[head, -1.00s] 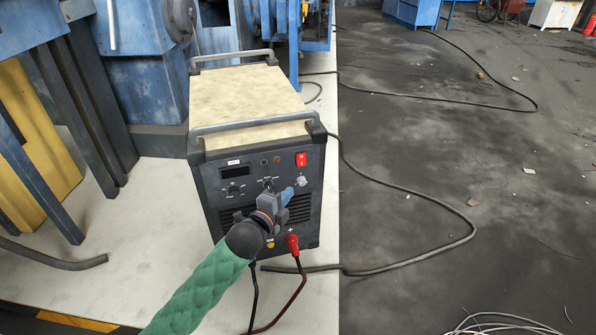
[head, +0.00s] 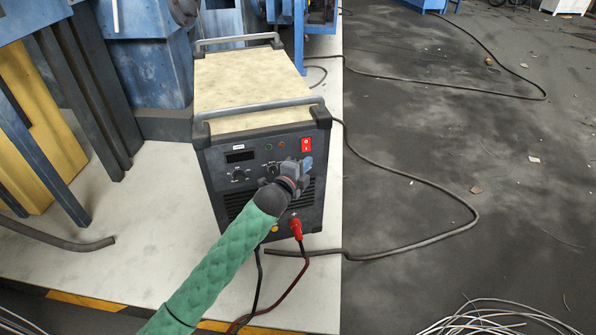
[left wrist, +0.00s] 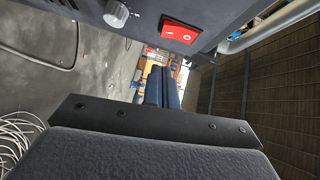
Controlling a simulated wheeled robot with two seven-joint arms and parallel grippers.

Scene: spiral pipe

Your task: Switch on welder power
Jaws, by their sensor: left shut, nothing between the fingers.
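The welder (head: 262,120) is a dark box with a beige top and two grey handles, standing on a pale floor strip. Its red power switch (head: 306,145) is at the upper right of the front panel; it also shows in the left wrist view (left wrist: 181,30), marked with a line and a circle. My left gripper (head: 307,164) is shut and empty, in front of the panel just below the switch. In the left wrist view its closed fingers (left wrist: 162,88) are below the switch, with a visible gap. A grey knob (left wrist: 116,14) is beside the switch. My right gripper is not in view.
A red plug (head: 296,228) and cables hang from the welder's lower front. A black cable (head: 440,236) loops over the dark floor at right. Blue machinery (head: 158,65) and a yellow post (head: 35,150) stand at left. Loose wires (head: 490,318) lie at lower right.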

